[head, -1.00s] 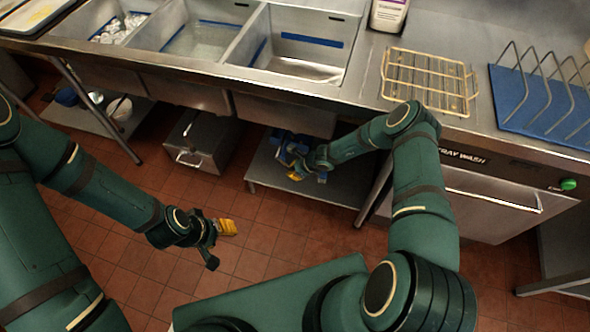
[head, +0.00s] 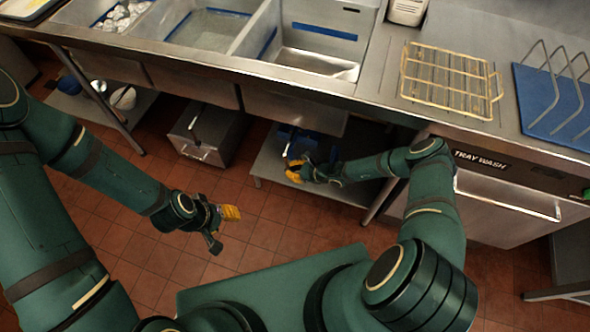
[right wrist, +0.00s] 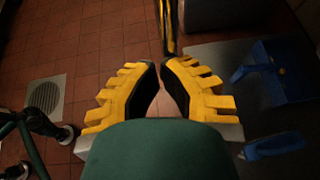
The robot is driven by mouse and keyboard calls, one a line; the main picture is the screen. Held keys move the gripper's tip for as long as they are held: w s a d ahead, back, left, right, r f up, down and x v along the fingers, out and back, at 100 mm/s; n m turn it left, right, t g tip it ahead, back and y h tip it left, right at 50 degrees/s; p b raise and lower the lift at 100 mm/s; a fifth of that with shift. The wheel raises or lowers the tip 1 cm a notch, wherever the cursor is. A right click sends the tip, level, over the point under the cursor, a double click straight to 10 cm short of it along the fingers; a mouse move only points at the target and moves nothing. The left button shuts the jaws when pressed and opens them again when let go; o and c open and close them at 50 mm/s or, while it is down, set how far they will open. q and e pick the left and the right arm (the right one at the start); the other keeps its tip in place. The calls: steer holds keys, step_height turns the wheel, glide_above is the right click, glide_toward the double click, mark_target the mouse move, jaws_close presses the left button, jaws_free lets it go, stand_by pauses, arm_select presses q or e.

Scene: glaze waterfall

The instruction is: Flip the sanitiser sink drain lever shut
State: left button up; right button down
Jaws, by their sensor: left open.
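A black-and-yellow lever or bar (right wrist: 169,28) shows at the top of the right wrist view, just beyond my right fingertips; it looks apart from them, though I cannot tell its depth. My right gripper (right wrist: 160,68) has yellow toothed fingers with a narrow gap between them and nothing visibly held. In the head view my right gripper (head: 296,171) is low under the sink counter, by the lower shelf. The lever is not clear there. My left gripper (head: 222,227) is open and empty above the floor. The rightmost sink basin (head: 318,60) is above my right gripper; no label shows.
A blue caddy (right wrist: 275,72) stands on the lower shelf (head: 268,165), also in the right wrist view. A grey metal box (head: 207,137) stands on the floor to the left. The counter edge and shelf legs bound the space. Tiled floor is clear between my arms.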

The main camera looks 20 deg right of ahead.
steer(key=shift+w+a+f, duration=0.1)
steer(key=shift+w+a, duration=0.1)
steer(key=shift+a, duration=0.1)
stand_by(0.4)
